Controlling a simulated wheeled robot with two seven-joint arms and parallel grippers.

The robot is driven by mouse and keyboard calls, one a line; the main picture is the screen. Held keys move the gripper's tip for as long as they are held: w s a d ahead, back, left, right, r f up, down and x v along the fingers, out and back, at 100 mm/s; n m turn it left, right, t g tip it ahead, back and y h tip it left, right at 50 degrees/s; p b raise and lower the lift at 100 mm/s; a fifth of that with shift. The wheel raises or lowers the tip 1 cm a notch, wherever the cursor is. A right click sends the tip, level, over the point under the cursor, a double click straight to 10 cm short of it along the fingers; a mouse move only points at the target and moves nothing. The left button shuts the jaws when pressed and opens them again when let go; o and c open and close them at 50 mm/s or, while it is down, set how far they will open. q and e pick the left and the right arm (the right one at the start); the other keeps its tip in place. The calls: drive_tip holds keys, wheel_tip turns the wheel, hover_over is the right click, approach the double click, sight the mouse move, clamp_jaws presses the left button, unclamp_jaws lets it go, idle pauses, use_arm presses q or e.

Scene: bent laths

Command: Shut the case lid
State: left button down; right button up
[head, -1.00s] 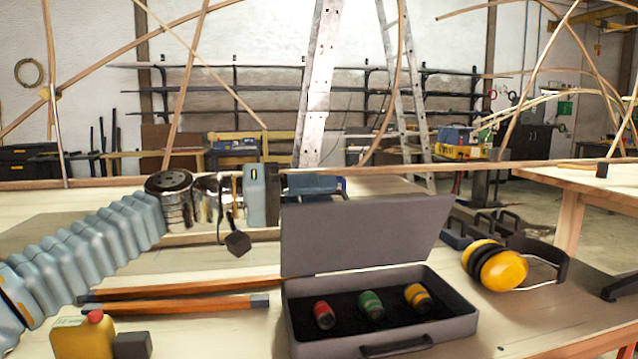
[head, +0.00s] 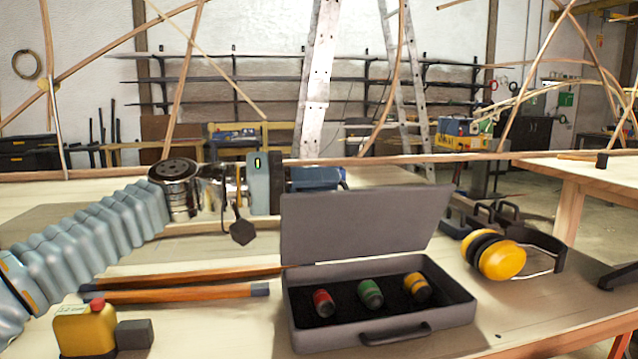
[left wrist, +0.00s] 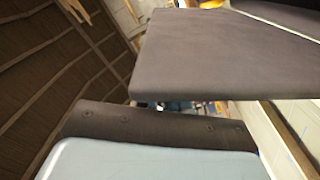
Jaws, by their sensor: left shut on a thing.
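The grey case (head: 450,312) lies open on the bench, its black inside holding a red, a green and a yellow cylinder. Its lid (head: 365,228) stands up and leans back at the rear. My left gripper (head: 282,186) reaches in from the left, behind the lid's upper left corner. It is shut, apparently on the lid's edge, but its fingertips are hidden. In the left wrist view the lid (left wrist: 225,55) is a dark slab just beyond the gripper's dark bar. My right gripper is not in view.
Yellow ear defenders (head: 502,260) lie right of the case. Two wooden strips (head: 190,293) and a yellow container (head: 85,328) with a red cap lie to the left. A side table (head: 590,175) stands at right. Bent laths and a ladder (head: 318,75) rise behind.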

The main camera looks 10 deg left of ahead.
use_arm(q)
drive_tip(key=s+d+f+m+b, duration=0.2)
drive_tip(key=s+f+m+b, duration=0.2)
drive_tip(key=b, duration=1)
drive_tip(key=shift+s+d+f+b, duration=0.15)
drive_tip(key=shift+s+f+b, duration=0.2)
drive_tip(key=shift+s, duration=1.3)
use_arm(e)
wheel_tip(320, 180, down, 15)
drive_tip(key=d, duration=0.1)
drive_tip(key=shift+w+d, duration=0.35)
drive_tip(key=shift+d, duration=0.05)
use_arm(q)
drive_tip(key=shift+r, duration=0.1)
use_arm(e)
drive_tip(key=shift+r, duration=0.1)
use_arm(q)
drive_tip(key=c, duration=1.2)
unclamp_jaws()
drive_tip(key=shift+s, duration=0.1)
drive_tip(key=b+v, duration=0.3)
drive_tip(key=v, duration=1)
drive_tip(key=shift+a+r, duration=0.1)
drive_tip(key=shift+a, duration=0.25)
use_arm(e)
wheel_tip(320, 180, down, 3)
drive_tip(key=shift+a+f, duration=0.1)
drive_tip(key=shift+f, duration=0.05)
use_arm(q)
drive_tip(key=shift+c, duration=0.2)
